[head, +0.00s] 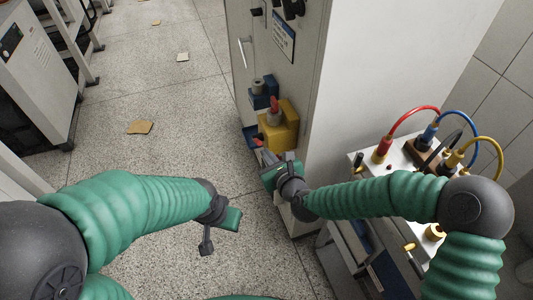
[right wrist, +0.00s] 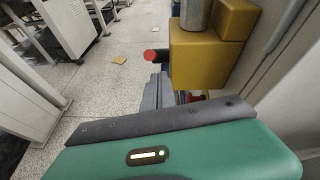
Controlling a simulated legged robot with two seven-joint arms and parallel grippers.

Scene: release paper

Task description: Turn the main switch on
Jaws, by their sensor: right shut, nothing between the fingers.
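A yellow switch box (head: 282,130) with a red handle (head: 274,104) is mounted on the side of the grey cabinet. In the right wrist view the yellow box (right wrist: 198,62) is close ahead, with a red-tipped dark knob (right wrist: 152,55) at its left. I cannot tell whether handle and knob are the same part. My right gripper (head: 266,156) is shut and empty, just below and in front of the box. Its fingers (right wrist: 160,92) point toward the box; contact is unclear. My left gripper (head: 207,241) hangs over the floor, away from the cabinet; its jaw opening is unclear.
A blue unit (head: 263,94) with a grey cylinder sits behind the yellow box. A white bench panel (head: 397,173) with red, blue, black and yellow cables stands right of the cabinet (head: 277,70). Open floor with paper scraps (head: 140,127) lies to the left.

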